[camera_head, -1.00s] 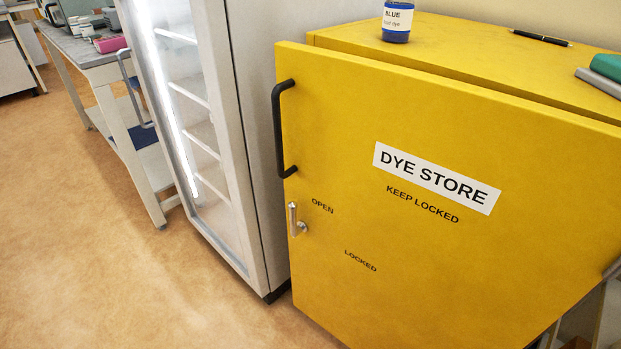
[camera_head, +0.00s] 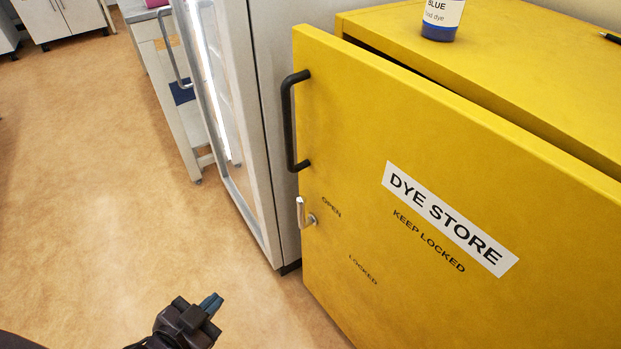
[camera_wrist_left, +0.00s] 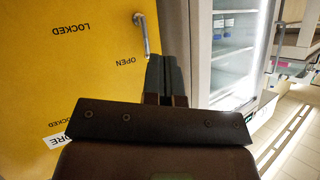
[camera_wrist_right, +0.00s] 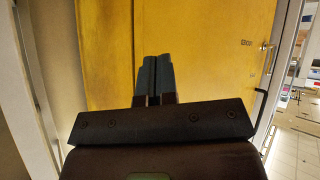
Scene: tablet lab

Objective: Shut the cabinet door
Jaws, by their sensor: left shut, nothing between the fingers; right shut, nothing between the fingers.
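The yellow cabinet door (camera_head: 440,250) stands slightly ajar, with a dark gap between its top edge and the cabinet body (camera_head: 500,60). It has a black bar handle (camera_head: 289,125) and a silver lever (camera_head: 301,212), upright beside the word OPEN. The lever also shows in the left wrist view (camera_wrist_left: 146,34). My left gripper (camera_head: 212,304) is shut and empty, low in front of the door and left of it, apart from it. My right gripper (camera_wrist_right: 155,68) is shut and empty, facing yellow cabinet surfaces in the right wrist view; I cannot tell if it touches.
A glass-fronted fridge (camera_head: 268,120) stands directly left of the cabinet. A blue dye jar (camera_head: 441,18) and a pen (camera_head: 609,37) are on the cabinet top. The floor (camera_head: 110,200) left of the door is clear.

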